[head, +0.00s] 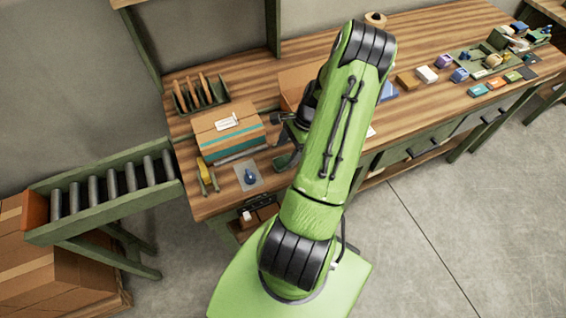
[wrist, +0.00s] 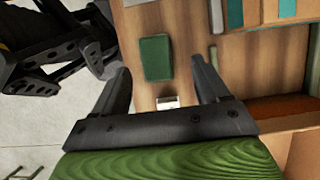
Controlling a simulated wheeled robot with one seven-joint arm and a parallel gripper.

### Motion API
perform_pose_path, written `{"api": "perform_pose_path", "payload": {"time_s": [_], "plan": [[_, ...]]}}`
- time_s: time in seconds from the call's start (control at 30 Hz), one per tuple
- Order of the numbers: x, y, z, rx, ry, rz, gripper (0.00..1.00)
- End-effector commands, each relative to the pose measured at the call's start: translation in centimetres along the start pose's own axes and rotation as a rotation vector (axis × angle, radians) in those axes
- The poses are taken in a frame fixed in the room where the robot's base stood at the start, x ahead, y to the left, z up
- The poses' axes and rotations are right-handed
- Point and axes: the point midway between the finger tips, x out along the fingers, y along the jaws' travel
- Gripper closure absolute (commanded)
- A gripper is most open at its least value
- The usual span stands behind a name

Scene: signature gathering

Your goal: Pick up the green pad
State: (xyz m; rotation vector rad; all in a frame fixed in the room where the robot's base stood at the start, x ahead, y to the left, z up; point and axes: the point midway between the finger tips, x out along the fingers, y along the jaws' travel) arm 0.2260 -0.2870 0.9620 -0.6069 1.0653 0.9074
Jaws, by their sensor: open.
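The green pad (wrist: 156,58) is a small dark green block lying flat on the brown wooden bench top in the wrist view. It appears between and just past the tips of my two fingers. In the head view the green pad (head: 284,161) shows beside my arm, partly covered by it. My gripper (wrist: 160,65) is open, with clear space between the fingers and nothing held. In the head view my gripper (head: 288,138) hangs over the bench near the pad, mostly hidden by my arm. I cannot tell its exact height over the pad.
A cardboard box with a teal stripe (head: 228,132) stands left of the pad, with a grey rod (head: 240,153) along its front. A blue item (head: 250,176) lies near the bench's front edge. Dark jointed hardware (wrist: 50,60) fills the wrist view's upper left. Several small boxes stand farther right.

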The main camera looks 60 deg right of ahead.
Motion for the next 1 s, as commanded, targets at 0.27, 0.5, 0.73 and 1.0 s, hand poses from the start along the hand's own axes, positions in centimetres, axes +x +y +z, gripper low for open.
{"api": "perform_pose_path", "payload": {"time_s": [0.27,0.5,0.73,1.0], "plan": [[4.7,0.6,0.2,0.0,-0.003,0.004,0.26],[5.2,0.5,0.1,0.0,0.0,0.001,0.26],[5.2,0.5,0.1,0.0,0.0,0.001,0.58],[5.2,0.5,0.1,0.0,0.0,0.001,0.82]]}}
